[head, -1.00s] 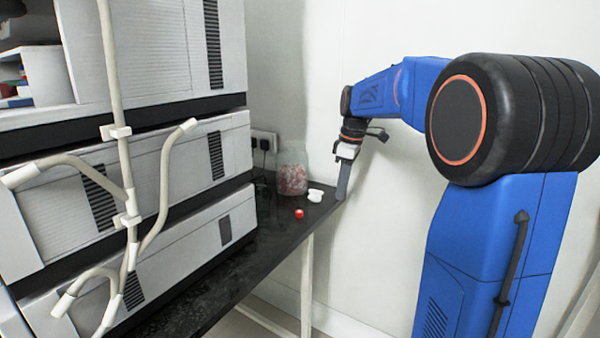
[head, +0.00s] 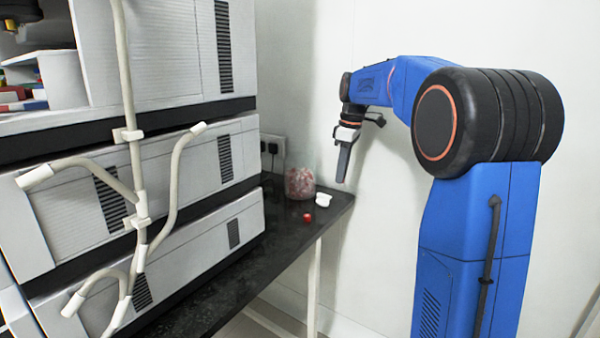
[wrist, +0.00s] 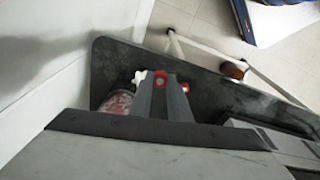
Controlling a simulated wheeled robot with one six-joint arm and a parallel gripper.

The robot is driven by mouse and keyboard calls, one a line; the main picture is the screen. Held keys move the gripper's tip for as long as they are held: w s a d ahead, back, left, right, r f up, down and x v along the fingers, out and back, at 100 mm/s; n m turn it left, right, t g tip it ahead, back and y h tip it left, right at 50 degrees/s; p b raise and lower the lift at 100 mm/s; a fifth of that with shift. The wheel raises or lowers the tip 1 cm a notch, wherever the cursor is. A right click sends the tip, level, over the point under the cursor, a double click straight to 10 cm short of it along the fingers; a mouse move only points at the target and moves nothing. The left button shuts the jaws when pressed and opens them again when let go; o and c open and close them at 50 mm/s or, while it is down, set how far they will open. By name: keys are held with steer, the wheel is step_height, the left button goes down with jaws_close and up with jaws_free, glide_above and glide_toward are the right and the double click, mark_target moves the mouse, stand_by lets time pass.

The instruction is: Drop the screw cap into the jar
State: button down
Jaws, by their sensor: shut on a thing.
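The jar (head: 300,184) is clear with pinkish-red contents and stands at the far end of the dark bench. It also shows in the wrist view (wrist: 116,103), left of my fingers. My gripper (head: 341,180) points down, right of the jar and near the bench's end. In the wrist view my gripper (wrist: 161,86) is shut on a small red screw cap (wrist: 160,78) at the fingertips. The head view does not show this held cap. The jar's opening is not clear.
Another small red piece (head: 308,217) lies on the bench (head: 270,235) in front of a white object (head: 323,199). Stacked grey instruments (head: 190,180) with pale tubing stand close on the left. A wall is behind, with a socket (head: 272,147).

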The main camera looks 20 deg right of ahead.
steer(key=w+a+r, duration=0.2)
steer(key=w+r, duration=0.4)
steer(key=w, duration=0.3)
steer(key=w+a+r, duration=0.3)
steer(key=w+r, duration=0.4)
steer(key=w, duration=0.3)
step_height(320, 180, down, 6)
steer(key=shift+s, duration=0.2)
steer(key=shift+f, duration=0.1)
steer(key=shift+d, duration=0.1)
steer(key=c, duration=1.6)
jaws_free()
